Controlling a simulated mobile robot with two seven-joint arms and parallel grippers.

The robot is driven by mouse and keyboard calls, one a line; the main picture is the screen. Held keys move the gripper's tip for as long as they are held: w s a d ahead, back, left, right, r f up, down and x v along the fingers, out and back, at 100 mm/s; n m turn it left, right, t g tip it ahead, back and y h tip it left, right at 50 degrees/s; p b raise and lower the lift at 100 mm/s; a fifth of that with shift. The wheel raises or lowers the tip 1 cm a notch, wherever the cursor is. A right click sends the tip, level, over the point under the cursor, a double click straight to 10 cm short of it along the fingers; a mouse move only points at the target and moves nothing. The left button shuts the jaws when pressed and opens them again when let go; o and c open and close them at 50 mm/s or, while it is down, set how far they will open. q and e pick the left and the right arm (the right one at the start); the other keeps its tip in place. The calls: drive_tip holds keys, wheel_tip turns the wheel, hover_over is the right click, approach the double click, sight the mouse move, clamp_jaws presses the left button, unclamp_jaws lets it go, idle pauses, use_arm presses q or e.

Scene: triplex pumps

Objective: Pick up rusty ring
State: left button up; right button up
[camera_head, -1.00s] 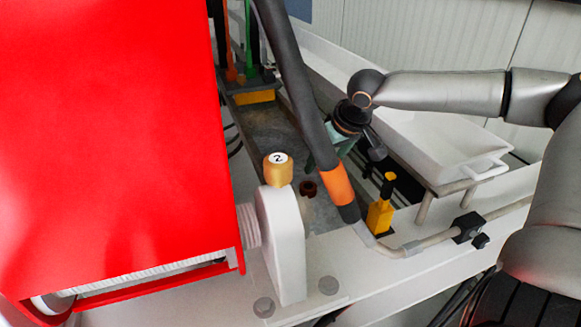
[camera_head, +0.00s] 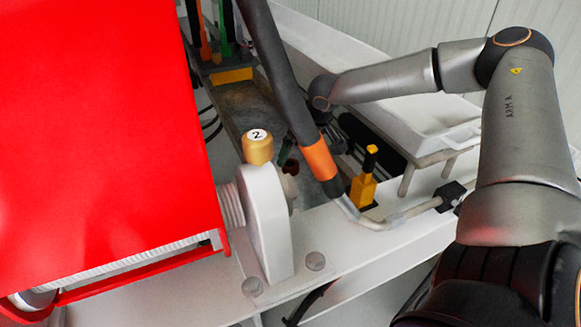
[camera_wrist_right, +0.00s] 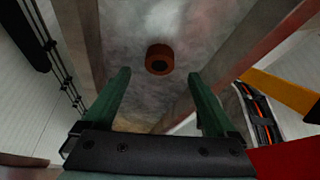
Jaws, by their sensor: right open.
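The rusty ring (camera_head: 291,167) is a small brown-red ring on the grey metal tray surface, partly hidden in the head view between the white bracket and the black hose. It also shows in the right wrist view (camera_wrist_right: 159,59), whole, with a dark hole. My right gripper (camera_wrist_right: 159,73) has two green fingers spread wide, with nothing between them. The ring appears beyond the fingertips, centred between them and apart from both. In the head view the right gripper is mostly hidden behind the hose. My left gripper is not in view.
A black hose (camera_head: 275,75) with an orange band (camera_head: 320,158) crosses in front of the right gripper. A white bracket with a gold cap (camera_head: 258,149) marked 2 stands left of the ring. A yellow block (camera_head: 363,190) and a red cover (camera_head: 95,130) are nearby.

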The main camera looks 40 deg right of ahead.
drive_tip(key=shift+x, duration=2.35)
drive_tip(key=shift+c, duration=0.3)
clamp_jaws()
drive_tip(key=shift+r, duration=0.15)
